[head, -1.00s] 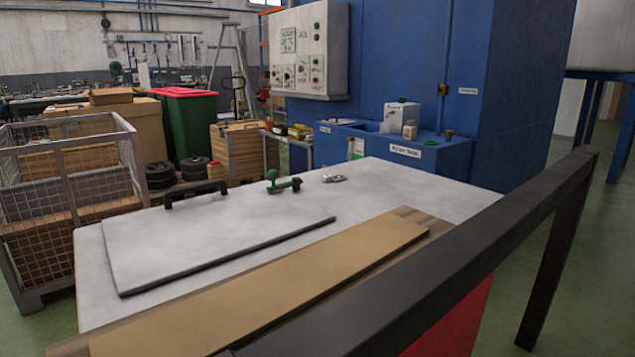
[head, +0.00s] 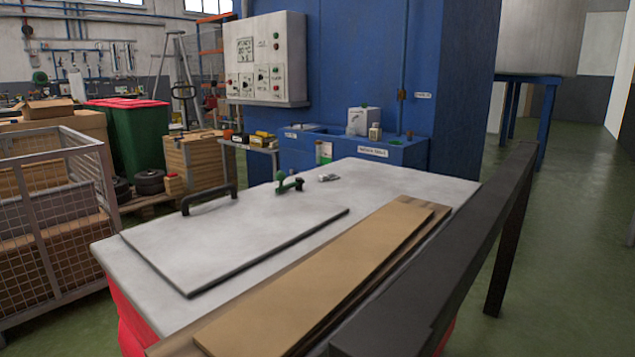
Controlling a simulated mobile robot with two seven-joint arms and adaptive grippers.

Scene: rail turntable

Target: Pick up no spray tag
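I cannot make out a tag reading "no spray" in the head view. Small white labels show on the blue machine: one on the front of its low tank (head: 373,152) and one on its upright wall (head: 423,95). Their lettering is too small to read. A control panel (head: 267,58) with a larger written sign hangs on the machine. Neither of my grippers is in view.
A white-topped table (head: 420,185) stands close in front, with a lidded panel (head: 240,245), a green-handled tool (head: 289,183) and brown boards (head: 330,275) on it. A dark rail (head: 470,240) crosses the right foreground. A wire cage (head: 55,220) stands left. Green floor is open at right.

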